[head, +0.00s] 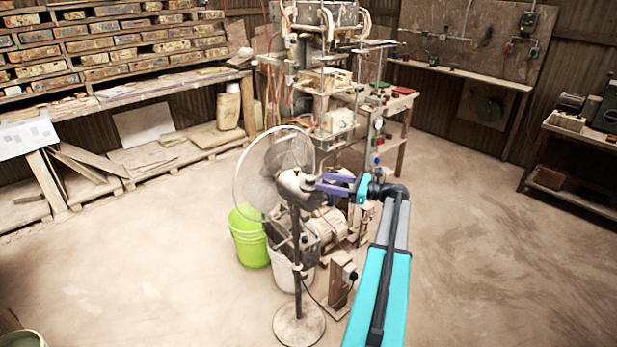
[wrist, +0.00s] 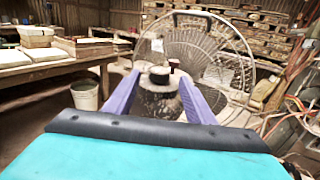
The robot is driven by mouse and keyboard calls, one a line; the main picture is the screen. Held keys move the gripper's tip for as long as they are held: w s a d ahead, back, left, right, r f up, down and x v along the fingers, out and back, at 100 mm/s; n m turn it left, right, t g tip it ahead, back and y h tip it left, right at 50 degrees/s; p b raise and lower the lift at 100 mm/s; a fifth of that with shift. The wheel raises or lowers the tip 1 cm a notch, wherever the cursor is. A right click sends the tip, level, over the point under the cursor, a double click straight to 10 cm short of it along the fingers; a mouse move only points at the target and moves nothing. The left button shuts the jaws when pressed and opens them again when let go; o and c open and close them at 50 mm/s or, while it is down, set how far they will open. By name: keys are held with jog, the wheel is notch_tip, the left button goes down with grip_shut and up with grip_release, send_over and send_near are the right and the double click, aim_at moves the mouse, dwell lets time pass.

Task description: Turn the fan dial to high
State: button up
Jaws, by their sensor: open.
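The standing fan (head: 300,225) is in the middle of the head view, with a round wire cage, a dark pole and a round base on the floor. The cage also fills the upper right of the wrist view (wrist: 212,62). My gripper (head: 318,184) is open at the fan's motor housing. I cannot tell whether the fingers touch the dark knob. The dial's markings are not readable.
A green bucket (head: 248,240) and a white bucket (head: 288,270) stand on the floor by the fan pole. The tile press (head: 325,75) and its machinery are close behind the fan. Open floor lies to the left and right.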

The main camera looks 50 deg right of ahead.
aim_at(310, 178)
jog(key=shift+p+x, duration=1.3)
jog(key=shift+x, duration=2.05)
